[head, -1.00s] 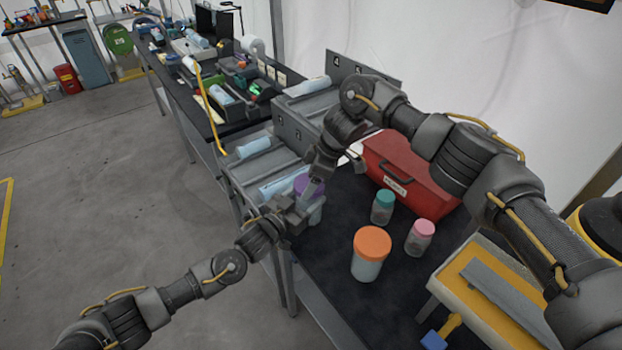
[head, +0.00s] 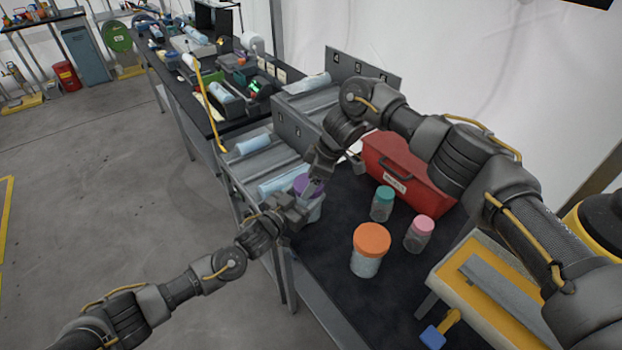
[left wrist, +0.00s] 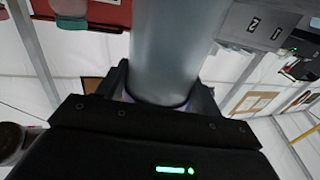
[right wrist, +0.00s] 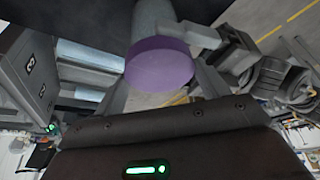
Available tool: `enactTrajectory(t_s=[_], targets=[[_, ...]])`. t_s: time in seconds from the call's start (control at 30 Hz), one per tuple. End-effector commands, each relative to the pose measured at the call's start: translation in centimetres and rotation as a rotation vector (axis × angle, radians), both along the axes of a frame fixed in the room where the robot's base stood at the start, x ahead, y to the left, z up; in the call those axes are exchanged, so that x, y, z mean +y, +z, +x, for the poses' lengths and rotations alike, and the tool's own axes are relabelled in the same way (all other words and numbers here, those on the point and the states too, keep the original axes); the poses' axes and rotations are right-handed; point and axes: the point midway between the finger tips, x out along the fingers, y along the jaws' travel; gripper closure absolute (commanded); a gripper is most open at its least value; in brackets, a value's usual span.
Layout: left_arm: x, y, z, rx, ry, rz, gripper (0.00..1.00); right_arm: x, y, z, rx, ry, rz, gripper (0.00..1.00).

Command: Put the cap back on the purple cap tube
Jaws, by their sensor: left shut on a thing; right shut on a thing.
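The purple cap (head: 307,183) is at the top of the pale, translucent tube (head: 316,213), above the near edge of the dark table. My right gripper (head: 316,180) is shut on the cap from above. In the right wrist view the cap (right wrist: 160,64) lies against the tube's end (right wrist: 153,17), in line with it; I cannot tell whether it is seated. My left gripper (head: 300,208) is shut on the tube from the side. In the left wrist view the tube (left wrist: 175,45) stands between its fingers. The fingers partly hide the tube and cap.
The dark table (head: 330,278) holds an orange-lidded jar (head: 371,241), a teal-lidded jar (head: 382,204), a pink-lidded jar (head: 420,234) and a red toolbox (head: 405,172). Grey numbered bins (head: 290,125) with pale tubes stand beyond the grippers. A yellow-topped box (head: 490,285) is at right.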

Motion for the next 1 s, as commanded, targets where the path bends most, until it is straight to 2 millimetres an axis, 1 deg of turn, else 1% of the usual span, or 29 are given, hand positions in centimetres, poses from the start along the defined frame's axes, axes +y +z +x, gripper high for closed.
enactTrajectory(t_s=[0.03,0.27,0.57,1.0], targets=[[-0.1,0.1,-0.1,-0.002,-0.004,-0.003,0.75,-0.1,-0.4,-0.1,0.003,-0.001,-0.004,0.51],[-0.2,0.1,-0.1,-0.003,-0.005,-0.004,0.75,-0.1,-0.5,-0.1,0.004,-0.002,-0.006,0.51],[-0.2,0.1,-0.1,-0.003,-0.005,-0.004,0.75,-0.2,0.6,-0.1,0.005,-0.002,-0.005,0.51],[-0.1,0.1,0.0,-0.002,-0.002,-0.002,0.75,-0.1,0.8,-0.1,0.004,-0.001,-0.002,0.51]])
